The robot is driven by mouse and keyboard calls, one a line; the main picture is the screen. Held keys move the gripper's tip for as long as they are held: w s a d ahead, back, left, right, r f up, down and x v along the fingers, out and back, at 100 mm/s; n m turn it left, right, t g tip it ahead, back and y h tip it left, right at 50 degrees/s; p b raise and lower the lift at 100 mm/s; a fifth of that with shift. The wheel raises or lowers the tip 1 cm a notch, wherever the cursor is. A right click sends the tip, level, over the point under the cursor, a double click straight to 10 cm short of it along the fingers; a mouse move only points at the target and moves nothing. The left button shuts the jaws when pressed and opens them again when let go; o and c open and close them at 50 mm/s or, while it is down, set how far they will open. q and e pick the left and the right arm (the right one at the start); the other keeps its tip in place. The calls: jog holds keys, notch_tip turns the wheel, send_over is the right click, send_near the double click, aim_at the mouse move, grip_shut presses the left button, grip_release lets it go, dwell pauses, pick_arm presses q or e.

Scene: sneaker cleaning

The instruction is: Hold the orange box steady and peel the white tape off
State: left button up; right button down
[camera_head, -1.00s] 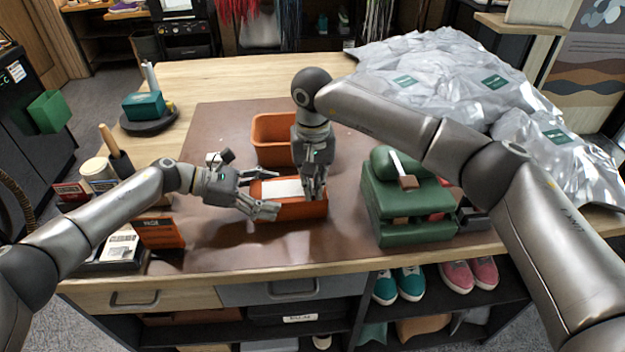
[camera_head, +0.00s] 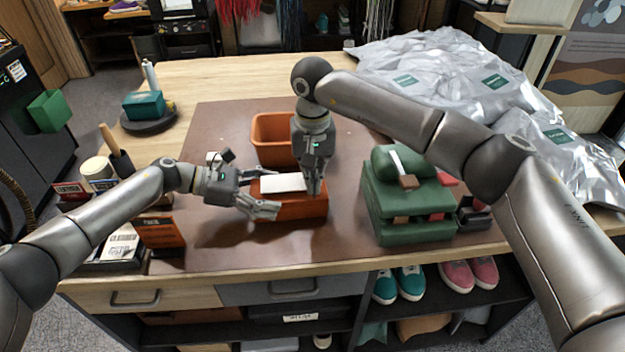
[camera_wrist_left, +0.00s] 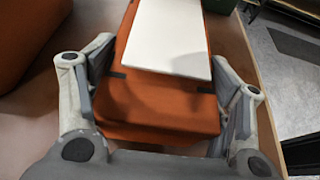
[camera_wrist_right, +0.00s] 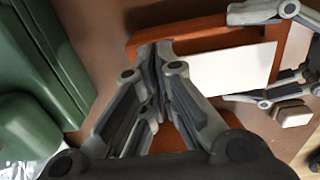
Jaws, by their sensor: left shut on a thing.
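The orange box (camera_head: 290,209) lies on the brown mat with the flat white tape (camera_head: 283,182) over its top. The tape also shows in the left wrist view (camera_wrist_left: 168,38) and stays stiff and straight. My left gripper (camera_head: 272,195) is shut on the box from the left, a finger on each side, clearest in the left wrist view (camera_wrist_left: 165,95). My right gripper (camera_head: 315,188) points down at the box's right end. In the right wrist view (camera_wrist_right: 158,60) its fingers are closed together at the tape's end; the contact itself is partly hidden.
An empty orange bin (camera_head: 273,140) stands just behind the box. A green stacked case (camera_head: 410,222) stands to the right. Silver bags (camera_head: 440,75) fill the back right. A card stand (camera_head: 158,232) and tools sit at the left. The mat in front is clear.

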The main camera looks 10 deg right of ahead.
pick_arm(q)
jog(key=shift+f, duration=0.15)
pick_arm(e)
jog(key=shift+r, duration=2.85)
jog(key=shift+r, duration=0.2)
jog(key=shift+r, duration=1.9)
pick_arm(q)
jog(key=o, duration=1.3)
jog(key=v, duration=1.1)
jog(key=shift+a+r, duration=0.35)
jog(key=shift+a, duration=0.05)
